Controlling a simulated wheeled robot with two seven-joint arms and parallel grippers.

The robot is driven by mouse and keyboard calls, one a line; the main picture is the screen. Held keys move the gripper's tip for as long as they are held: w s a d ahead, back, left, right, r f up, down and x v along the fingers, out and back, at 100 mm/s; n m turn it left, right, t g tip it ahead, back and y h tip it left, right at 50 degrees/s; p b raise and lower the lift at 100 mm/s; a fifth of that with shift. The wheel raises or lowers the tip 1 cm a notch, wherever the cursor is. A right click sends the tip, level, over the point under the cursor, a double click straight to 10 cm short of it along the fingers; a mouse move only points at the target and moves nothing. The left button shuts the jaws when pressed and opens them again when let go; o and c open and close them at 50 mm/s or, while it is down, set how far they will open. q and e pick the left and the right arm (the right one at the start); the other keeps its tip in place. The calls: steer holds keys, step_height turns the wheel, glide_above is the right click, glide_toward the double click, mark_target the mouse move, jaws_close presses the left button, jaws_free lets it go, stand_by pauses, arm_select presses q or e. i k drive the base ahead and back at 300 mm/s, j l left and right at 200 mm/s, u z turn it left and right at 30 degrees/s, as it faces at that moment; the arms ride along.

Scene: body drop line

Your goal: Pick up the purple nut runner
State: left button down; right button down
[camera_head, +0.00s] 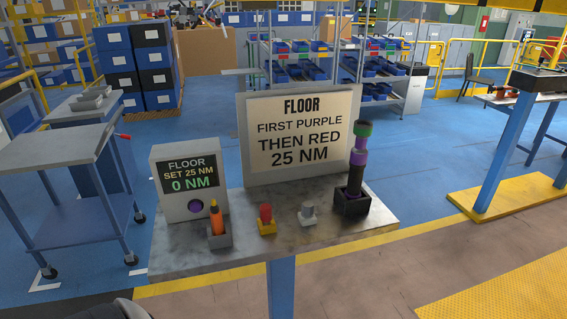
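The purple nut runner (356,157) stands upright at the right end of a stone-topped bench (330,232). It has a dark body, a purple band and a green cap. Nothing touches the tool from outside the holder. Neither of my grippers shows; only a dark rounded shape, which I cannot identify, shows at the bottom left edge.
The bench also bears a sign (300,135), a display box (188,183) reading 0 NM, an orange-tipped tool (215,218) in a grey holder, a red button (265,214) and a grey knob (308,212). A cart (60,148) stands left. Blue floor lies behind the bench.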

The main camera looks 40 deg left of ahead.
mark_target(363, 129)
steer(key=u, duration=0.9)
